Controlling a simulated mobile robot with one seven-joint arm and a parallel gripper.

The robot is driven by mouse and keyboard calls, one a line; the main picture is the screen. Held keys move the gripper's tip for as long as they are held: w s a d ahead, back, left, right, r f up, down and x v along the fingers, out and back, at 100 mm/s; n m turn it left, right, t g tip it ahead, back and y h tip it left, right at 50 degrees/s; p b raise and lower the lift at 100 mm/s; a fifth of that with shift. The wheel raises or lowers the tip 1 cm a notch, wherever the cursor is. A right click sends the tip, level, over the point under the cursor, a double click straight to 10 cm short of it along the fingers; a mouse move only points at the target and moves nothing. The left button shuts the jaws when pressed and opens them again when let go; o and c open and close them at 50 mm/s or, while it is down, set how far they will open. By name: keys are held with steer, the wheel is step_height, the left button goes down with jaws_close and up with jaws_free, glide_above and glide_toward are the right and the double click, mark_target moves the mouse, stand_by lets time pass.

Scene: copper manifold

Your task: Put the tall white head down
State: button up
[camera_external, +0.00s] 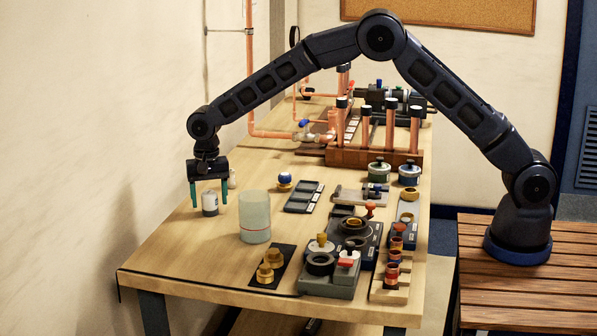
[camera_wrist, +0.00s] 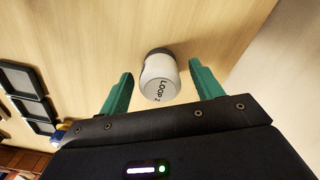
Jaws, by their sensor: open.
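The tall white head (camera_wrist: 158,88), marked "LOOP 2", stands between my gripper's fingers in the wrist view, with a dark collar at its far end. In the external view the head (camera_external: 210,204) is upright on the left part of the table, looking pale on top and darker below. My gripper (camera_external: 209,196) is open above and around it, pointing down, with one green finger on each side. In the wrist view, gaps show between the head and both fingers of my gripper (camera_wrist: 160,78).
A clear glass cylinder (camera_external: 255,217) stands close by to the right. A small white item (camera_external: 232,180) is just behind the right finger. Black trays (camera_external: 304,197), a blue-topped knob (camera_external: 285,180) and copper pipes stand farther right and back. The table's left front is bare.

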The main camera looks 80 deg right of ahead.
mark_target(209, 192)
step_height(209, 192, up, 10)
steer(key=shift+f, duration=0.1)
steer(key=shift+s+r, duration=0.15)
steer(key=shift+r, duration=0.45)
steer(key=s+d+r+n+t, duration=0.1)
steer(key=s+d+r+n, duration=0.2)
steer(key=s+r, duration=0.95)
steer(key=s+d+r+n+t, duration=0.1)
steer(key=s+d+r+n, duration=0.2)
steer(key=s+r, duration=0.95)
steer(key=s+d+f+n+t, duration=0.1)
steer(key=s+f+n, duration=0.2)
steer(key=s, duration=1.5)
steer(key=s+d+f+n+t, duration=0.1)
steer(key=s+f+n, duration=0.2)
steer(key=s, duration=1.4)
step_height(209, 192, down, 3)
steer(key=shift+s+t, duration=0.3)
steer(key=shift+s, duration=0.1)
